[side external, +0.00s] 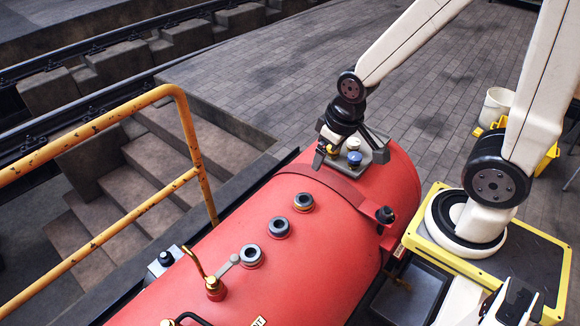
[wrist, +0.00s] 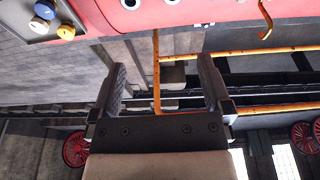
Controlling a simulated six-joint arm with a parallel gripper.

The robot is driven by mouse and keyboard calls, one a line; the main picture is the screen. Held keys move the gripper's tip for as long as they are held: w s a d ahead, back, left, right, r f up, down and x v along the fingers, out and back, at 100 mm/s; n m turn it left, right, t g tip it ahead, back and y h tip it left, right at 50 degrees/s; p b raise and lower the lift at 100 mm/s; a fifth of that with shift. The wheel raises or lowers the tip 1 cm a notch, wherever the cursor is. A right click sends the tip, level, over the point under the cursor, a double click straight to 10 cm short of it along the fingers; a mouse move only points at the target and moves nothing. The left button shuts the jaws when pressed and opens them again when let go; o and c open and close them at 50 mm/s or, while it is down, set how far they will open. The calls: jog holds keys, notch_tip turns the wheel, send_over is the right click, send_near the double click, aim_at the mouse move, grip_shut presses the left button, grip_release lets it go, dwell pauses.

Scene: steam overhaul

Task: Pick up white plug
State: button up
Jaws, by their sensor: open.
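The white plug (side external: 353,144) stands upright in a grey tray (side external: 381,155) on top of the red boiler, beside a blue plug (side external: 354,159) and a yellow plug (side external: 332,151). My gripper (wrist: 162,75) is open and empty. Its fingers point away from the plugs, which lie outside the jaws. In the side view it hovers close to the tray, partly overlapping it.
The red boiler (side external: 290,262) has several ringed ports (side external: 279,227) along its top. A brass hooked pipe (side external: 212,286) and a black handle rise near its front. A yellow railing (side external: 120,112) and steps are at left. A white bucket (side external: 496,106) stands at right.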

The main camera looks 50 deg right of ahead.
jog(key=w+d+f+n, duration=0.2)
jog(key=w+d+n, duration=0.4)
jog(key=w+d, duration=0.15)
jog(key=n+g+h, duration=0.1)
jog(key=n+g, duration=0.1)
jog(key=n, duration=1.4)
send_over(354, 141)
jog(key=a, duration=0.1)
jog(key=f, duration=1.8)
jog(key=shift+w+a+f, duration=0.2)
jog(key=shift+f, duration=0.1)
jog(key=shift+s+d+f+n, duration=0.2)
jog(key=shift+d+f+n, duration=0.1)
jog(key=shift+d, duration=0.05)
jog(key=shift+d+f, duration=0.15)
jog(key=shift+f, duration=1.15)
jog(key=shift+d+f, duration=0.15)
jog(key=shift+f, duration=1.15)
jog(key=shift+d+f, duration=0.1)
jog(key=shift+f, duration=1.2)
jog(key=shift+c, duration=0.2)
